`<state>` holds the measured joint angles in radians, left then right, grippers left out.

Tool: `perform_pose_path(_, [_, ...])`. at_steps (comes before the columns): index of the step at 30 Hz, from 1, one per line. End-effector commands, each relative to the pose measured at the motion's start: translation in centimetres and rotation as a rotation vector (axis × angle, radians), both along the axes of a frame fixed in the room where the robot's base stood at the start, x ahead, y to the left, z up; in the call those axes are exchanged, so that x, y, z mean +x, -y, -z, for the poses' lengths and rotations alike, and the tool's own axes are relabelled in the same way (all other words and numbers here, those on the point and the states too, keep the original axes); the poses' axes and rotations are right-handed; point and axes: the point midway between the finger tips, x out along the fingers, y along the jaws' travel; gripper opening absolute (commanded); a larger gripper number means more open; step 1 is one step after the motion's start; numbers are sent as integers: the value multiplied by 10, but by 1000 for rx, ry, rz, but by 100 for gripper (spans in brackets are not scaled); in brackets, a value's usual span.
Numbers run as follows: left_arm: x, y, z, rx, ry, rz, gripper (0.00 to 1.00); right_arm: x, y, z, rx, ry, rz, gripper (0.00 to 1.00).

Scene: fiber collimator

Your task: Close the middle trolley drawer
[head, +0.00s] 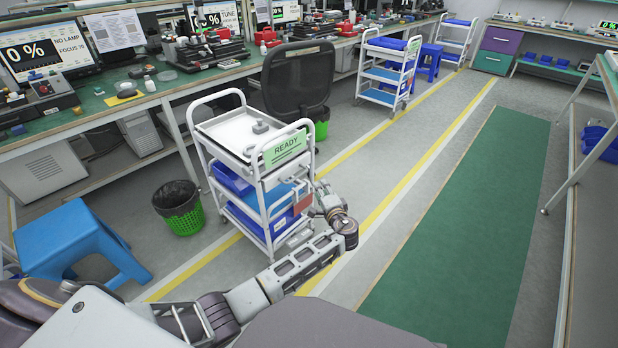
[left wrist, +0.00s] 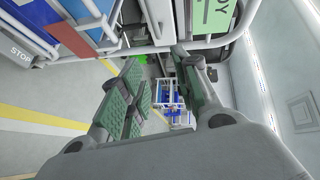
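The white trolley (head: 297,189) stands left of centre in the head view, with a green READY sign (head: 285,147) on its near side. Blue drawers or bins (head: 232,177) sit under its top tray. I cannot tell how far the middle one is out. My left arm reaches along the trolley's right side. Its gripper (head: 318,203) is beside the trolley frame, partly hidden by the wrist. In the left wrist view the gripper (left wrist: 156,62) has its green-padded fingers apart with nothing between them. White trolley rails (left wrist: 150,46) and a red tag (left wrist: 75,38) are close to the fingertips.
A blue stool (head: 75,240) and a green waste bin (head: 180,207) stand left of the trolley. A dark chair (head: 298,80) is behind it. Workbenches line the left and back. The green floor mat (head: 465,215) on the right is clear.

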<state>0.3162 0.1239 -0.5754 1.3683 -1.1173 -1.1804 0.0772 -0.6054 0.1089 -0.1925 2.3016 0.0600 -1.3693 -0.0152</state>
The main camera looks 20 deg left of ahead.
Motion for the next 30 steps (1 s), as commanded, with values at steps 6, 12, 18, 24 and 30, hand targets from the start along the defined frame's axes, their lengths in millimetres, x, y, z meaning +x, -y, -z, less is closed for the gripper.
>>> perform_pose_path(6, [-20, -22, 3, 29, -43, -126, 32, -6, 2, 2, -11, -27, -1, 0])
perform_pose_path(12, [-25, -27, 3, 45, -60, -156, 32, -7, 2, 2, -12, -34, -1, 0])
perform_pose_path(18, [-25, -27, 3, 46, -60, -154, 32, -7, 2, 2, -12, -34, -1, 0])
perform_pose_path(24, [-25, -26, 3, 46, -59, -153, 32, -7, 2, 2, -11, -33, -1, 0])
perform_pose_path(30, [-26, -23, 5, 45, -59, -153, 32, -7, 2, 1, -10, -31, -1, 0])
